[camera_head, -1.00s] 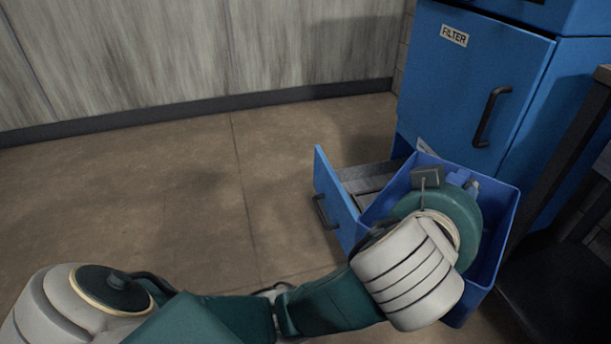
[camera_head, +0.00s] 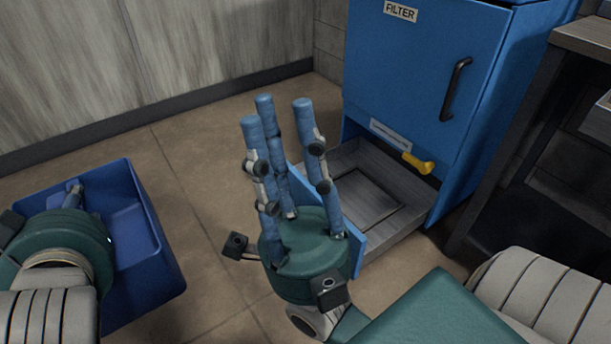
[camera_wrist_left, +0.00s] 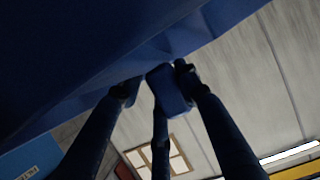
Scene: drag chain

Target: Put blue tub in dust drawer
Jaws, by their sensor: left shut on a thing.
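The blue tub (camera_head: 152,262) is at the left of the head view, away from the drawer. My left gripper (camera_head: 75,188) is shut on it; its palm is over the tub and hides part of it. In the left wrist view, the tub (camera_wrist_left: 90,50) fills the top left above my fingers. The dust drawer (camera_head: 412,207) is pulled out at the bottom of the blue cabinet, and its visible floor is bare. My right gripper (camera_head: 274,108) is open and empty, fingers pointing up, in front of the drawer. It hides part of the drawer front.
The blue cabinet (camera_head: 420,70) has a closed door labelled FILTER with a black handle. A yellow handle (camera_head: 418,164) sticks out above the drawer. A dark-legged table (camera_head: 585,38) stands at the right. The floor (camera_head: 190,135) between tub and drawer is open at the back.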

